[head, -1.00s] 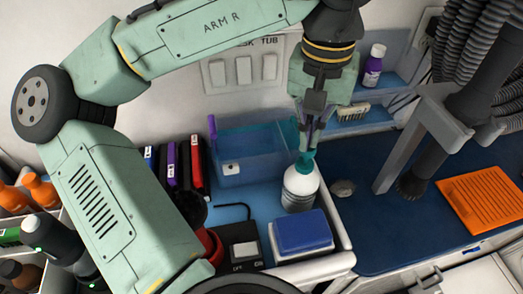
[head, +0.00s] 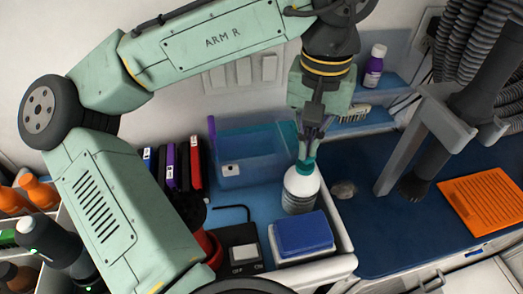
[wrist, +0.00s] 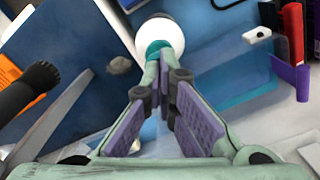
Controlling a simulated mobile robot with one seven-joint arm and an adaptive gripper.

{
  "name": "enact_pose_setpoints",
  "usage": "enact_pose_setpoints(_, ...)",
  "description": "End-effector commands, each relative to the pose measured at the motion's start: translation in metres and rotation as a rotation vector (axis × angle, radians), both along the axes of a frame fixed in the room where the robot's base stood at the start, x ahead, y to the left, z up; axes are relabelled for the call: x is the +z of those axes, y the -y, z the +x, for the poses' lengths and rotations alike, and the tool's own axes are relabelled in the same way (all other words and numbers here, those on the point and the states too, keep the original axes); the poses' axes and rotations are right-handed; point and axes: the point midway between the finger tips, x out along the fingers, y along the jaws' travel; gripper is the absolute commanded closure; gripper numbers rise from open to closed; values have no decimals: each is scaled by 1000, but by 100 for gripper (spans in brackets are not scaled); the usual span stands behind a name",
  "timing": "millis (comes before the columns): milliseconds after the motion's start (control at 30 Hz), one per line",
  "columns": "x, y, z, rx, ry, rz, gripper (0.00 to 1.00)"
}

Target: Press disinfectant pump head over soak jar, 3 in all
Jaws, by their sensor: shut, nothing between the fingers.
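The disinfectant bottle (head: 300,194) is white and grey with a teal pump head (head: 305,168), and stands upright on the blue surface. In the wrist view its white top (wrist: 160,34) and teal head (wrist: 157,48) show beyond the fingertips. My gripper (head: 310,148) is shut and empty, pointing down directly above the pump head. Its tips look to be at or on the head; firm contact cannot be told. A translucent blue tub (head: 235,172) stands just behind and left of the bottle; I cannot tell whether it is the soak jar.
A blue block on a white box (head: 302,234) sits in front of the bottle, beside a black switch box (head: 240,247). Upright coloured cases (head: 183,168) stand left of the tub. A grey post and black hose (head: 428,155) stand right, near an orange mat (head: 484,204).

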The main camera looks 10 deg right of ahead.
Motion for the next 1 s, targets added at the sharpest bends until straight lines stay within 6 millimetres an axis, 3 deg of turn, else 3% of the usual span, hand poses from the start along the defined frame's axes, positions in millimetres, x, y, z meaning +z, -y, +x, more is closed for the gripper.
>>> enact_pose_setpoints(533, 31, 0, 0, -1, 0, 1, 100)
enact_pose_setpoints(1000, 32, 0, 0, -1, 0, 1, 100)
